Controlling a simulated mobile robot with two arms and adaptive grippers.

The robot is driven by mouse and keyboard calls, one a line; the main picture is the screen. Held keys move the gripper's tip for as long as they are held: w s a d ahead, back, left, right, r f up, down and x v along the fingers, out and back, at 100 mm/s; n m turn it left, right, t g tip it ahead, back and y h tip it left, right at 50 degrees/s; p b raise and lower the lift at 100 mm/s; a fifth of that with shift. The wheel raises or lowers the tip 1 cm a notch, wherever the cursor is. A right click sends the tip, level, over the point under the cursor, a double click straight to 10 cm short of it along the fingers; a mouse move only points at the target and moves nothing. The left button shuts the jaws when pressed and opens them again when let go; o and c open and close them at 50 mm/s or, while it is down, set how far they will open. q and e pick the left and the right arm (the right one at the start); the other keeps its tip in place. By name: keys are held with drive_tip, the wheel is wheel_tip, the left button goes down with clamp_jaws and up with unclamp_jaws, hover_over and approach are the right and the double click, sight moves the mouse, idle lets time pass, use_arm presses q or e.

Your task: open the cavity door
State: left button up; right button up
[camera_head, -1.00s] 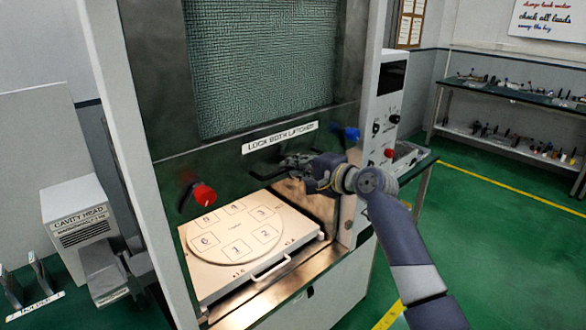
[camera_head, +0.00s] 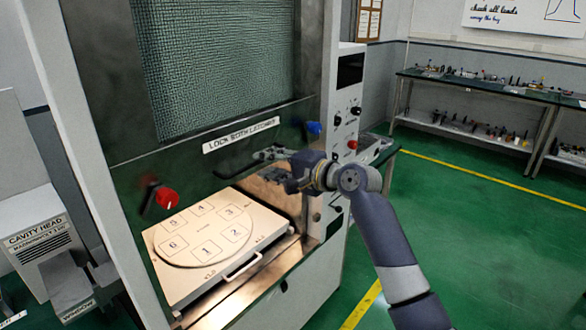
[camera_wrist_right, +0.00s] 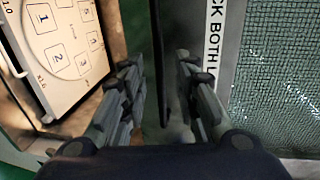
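The cavity door (camera_head: 130,135) is a dark green panel with a mesh window (camera_head: 225,60) and a "LOCK BOTH LATCHES" label (camera_head: 240,135). A red latch knob (camera_head: 166,197) sits at its lower left and a blue one (camera_head: 314,128) at its right. Below the label is a dark bar handle (camera_head: 226,173). My right gripper (camera_head: 268,160) is at this handle. In the right wrist view its fingers (camera_wrist_right: 163,95) stand apart on either side of a dark bar (camera_wrist_right: 160,50), with gaps showing; contact is unclear. My left gripper is out of view.
A white tray with a numbered turntable (camera_head: 205,235) shows below the door, with a pull handle (camera_head: 243,267) at its front. A control panel (camera_head: 347,110) stands right of the door. A "CAVITY HEAD" box (camera_head: 35,235) is at left. Green floor (camera_head: 450,220) is clear at right.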

drive_tip(key=v, duration=0.8)
